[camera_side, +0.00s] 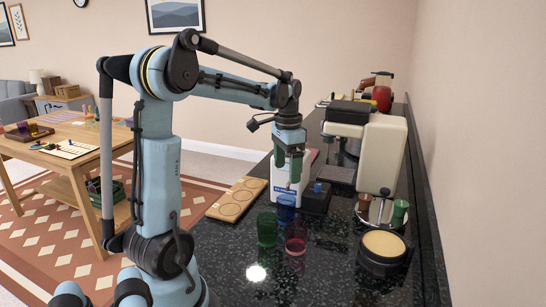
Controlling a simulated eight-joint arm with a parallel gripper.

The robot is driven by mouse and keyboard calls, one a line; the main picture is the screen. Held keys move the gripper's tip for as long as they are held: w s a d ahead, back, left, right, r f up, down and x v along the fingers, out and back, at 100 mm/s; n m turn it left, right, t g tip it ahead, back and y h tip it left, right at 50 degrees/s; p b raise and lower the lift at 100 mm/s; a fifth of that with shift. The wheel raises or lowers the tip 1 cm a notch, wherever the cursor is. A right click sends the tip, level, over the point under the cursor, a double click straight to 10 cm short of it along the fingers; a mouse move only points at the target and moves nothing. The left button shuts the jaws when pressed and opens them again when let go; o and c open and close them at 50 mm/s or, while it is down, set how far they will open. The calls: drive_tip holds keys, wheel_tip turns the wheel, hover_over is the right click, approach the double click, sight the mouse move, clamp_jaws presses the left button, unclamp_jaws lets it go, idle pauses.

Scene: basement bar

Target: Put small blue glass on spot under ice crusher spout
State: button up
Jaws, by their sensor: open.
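A small blue glass (286,209) stands upright on the dark speckled counter, behind a green glass (267,231) and a red glass (296,241). My gripper (289,184) points straight down, with its green fingers just above the blue glass. It is open and holds nothing; whether the fingertips reach the rim is hard to tell. A large cream machine with a dark top (382,150) stands to the right, perhaps the ice crusher. Its spout and the spot below it are not clear from this side.
A wooden board with round recesses (237,199) lies left of the glasses. A black box with a small blue item (320,187) stands behind right. A round black tub with a cream top (383,246) is at the front right. The front counter is mostly clear.

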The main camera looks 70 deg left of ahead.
drive_tip(key=s+d+t, duration=0.1)
drive_tip(key=d+t, duration=0.2)
drive_tip(key=d, duration=0.8)
drive_tip(key=s+d+f+t, duration=0.1)
drive_tip(key=d+t, duration=0.3)
drive_tip(key=d, duration=0.8)
drive_tip(key=shift+s, duration=0.6)
